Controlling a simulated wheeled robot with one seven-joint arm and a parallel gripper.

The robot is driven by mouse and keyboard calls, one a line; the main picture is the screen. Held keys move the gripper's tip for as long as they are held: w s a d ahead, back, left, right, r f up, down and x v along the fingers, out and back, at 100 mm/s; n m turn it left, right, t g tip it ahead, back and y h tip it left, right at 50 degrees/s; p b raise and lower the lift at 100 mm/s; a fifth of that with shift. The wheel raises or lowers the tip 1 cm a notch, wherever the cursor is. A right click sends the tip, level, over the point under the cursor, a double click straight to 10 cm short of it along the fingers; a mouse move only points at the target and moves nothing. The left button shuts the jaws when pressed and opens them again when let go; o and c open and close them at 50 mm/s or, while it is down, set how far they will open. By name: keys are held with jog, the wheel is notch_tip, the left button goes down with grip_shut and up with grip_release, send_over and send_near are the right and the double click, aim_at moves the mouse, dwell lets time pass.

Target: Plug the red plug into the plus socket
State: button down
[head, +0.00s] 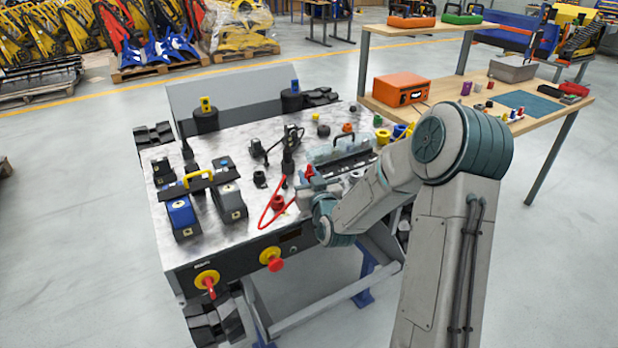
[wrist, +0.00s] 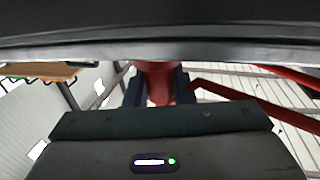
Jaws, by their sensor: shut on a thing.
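My gripper (head: 306,187) is over the front right part of the metal-topped carrier (head: 234,142). In the wrist view my gripper (wrist: 160,92) is shut on the red plug (wrist: 160,80), which sits between two dark fingers. A red cable (wrist: 250,98) runs off to the right from near the plug. In the head view a bit of red (head: 309,170) shows at my gripper, and a red cable loop lies on the top around a red round piece (head: 278,202). I cannot make out a plus mark on any socket; my wrist may hide part of this area.
Black plugs and cables (head: 288,140) stand behind my gripper. A clear-lidded box with a handle (head: 342,150) is to its right. Blue and grey blocks (head: 182,215) are at left. A red knob (head: 275,264) juts from the front. A wooden bench (head: 450,105) stands at right.

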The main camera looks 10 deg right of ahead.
aim_at(309, 165)
jog(key=shift+r, duration=0.5)
notch_tip(309, 165, up, 3)
jog(key=shift+r, duration=0.15)
jog(key=s+d+r, duration=0.1)
jog(key=d+r, duration=0.2)
jog(key=d, duration=0.3)
jog(key=d+r+p, duration=0.1)
jog(key=d+r, duration=0.2)
jog(key=d, duration=0.2)
jog(key=shift+s+d+r, duration=0.3)
jog(key=shift+s+d, duration=0.05)
